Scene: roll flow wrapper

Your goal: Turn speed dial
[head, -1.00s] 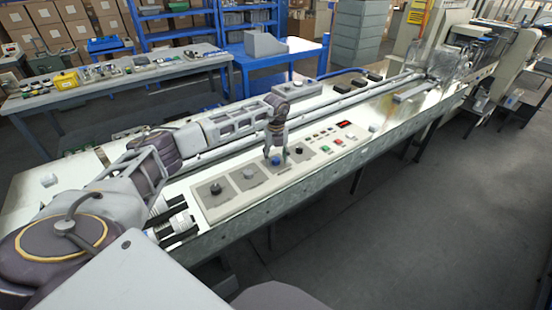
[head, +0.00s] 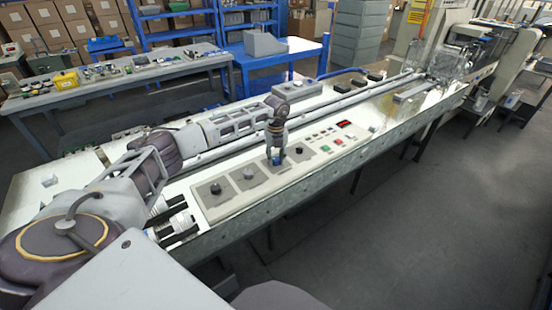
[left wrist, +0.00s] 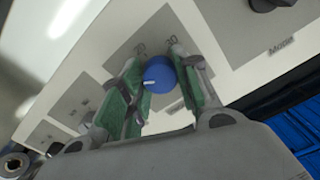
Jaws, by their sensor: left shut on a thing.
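The speed dial is a blue round knob (left wrist: 159,75) with a white pointer line, on a grey square plate of the control panel. Numbers are printed on the plate beyond it. In the head view the blue knob (head: 276,161) is partly hidden by my gripper. My left gripper (left wrist: 160,84) points down at the panel, its green-padded fingers on both sides of the knob and shut on it. It also shows in the head view (head: 276,154). My right gripper is in neither view now.
The control panel (head: 225,206) also carries a black knob (head: 216,188), a grey knob (head: 248,173) and another dark knob (head: 299,149) close beside my gripper. Small buttons and a red display (head: 344,124) lie farther right. Long rails run behind the panel.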

